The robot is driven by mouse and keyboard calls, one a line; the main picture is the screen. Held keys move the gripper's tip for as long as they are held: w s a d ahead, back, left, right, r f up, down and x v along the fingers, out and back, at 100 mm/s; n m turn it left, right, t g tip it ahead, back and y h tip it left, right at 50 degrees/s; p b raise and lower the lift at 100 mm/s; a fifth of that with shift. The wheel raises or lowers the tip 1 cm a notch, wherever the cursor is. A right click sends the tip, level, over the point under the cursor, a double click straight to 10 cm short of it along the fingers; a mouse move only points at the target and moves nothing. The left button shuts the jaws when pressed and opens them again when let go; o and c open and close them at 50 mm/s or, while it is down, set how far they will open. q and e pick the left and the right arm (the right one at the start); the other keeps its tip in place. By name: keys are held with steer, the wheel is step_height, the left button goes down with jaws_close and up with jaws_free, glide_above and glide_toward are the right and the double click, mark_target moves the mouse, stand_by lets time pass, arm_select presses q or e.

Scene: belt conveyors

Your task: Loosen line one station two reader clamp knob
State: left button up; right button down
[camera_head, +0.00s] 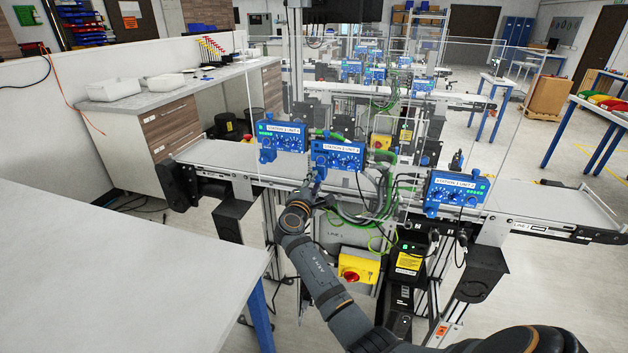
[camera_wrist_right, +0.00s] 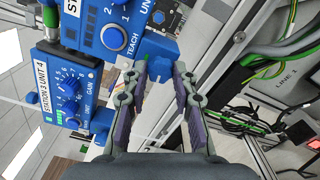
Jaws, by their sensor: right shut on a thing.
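The middle blue reader unit (camera_head: 337,155) sits at the near edge of the line one belt, its small label hard to read. It shows close up in the wrist view (camera_wrist_right: 118,38), with a round knob marked TEACH. Its blue clamp knob (camera_wrist_right: 158,70) sticks out beneath it. My right gripper (camera_head: 315,187) reaches up to this unit from below. In the wrist view the right gripper's fingers (camera_wrist_right: 160,82) stand on either side of the clamp knob and are shut on it. The head view hardly shows the knob. My left gripper is out of view.
Other blue readers stand to the left (camera_head: 280,135) and right (camera_head: 457,191); the left one's STATION 3 UNIT 4 label shows in the wrist view (camera_wrist_right: 66,88). Green and grey cables (camera_head: 370,205) hang beside the gripper. A yellow switch box (camera_head: 358,268) is below. A grey table (camera_head: 120,270) is at front left.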

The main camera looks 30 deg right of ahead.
steer(key=shift+n, duration=0.3)
steer(key=shift+r, duration=0.1)
steer(key=c, duration=1.1)
jaws_free()
steer(key=shift+o, duration=0.2)
steer(key=v, duration=0.7)
steer(key=shift+s+a, duration=0.2)
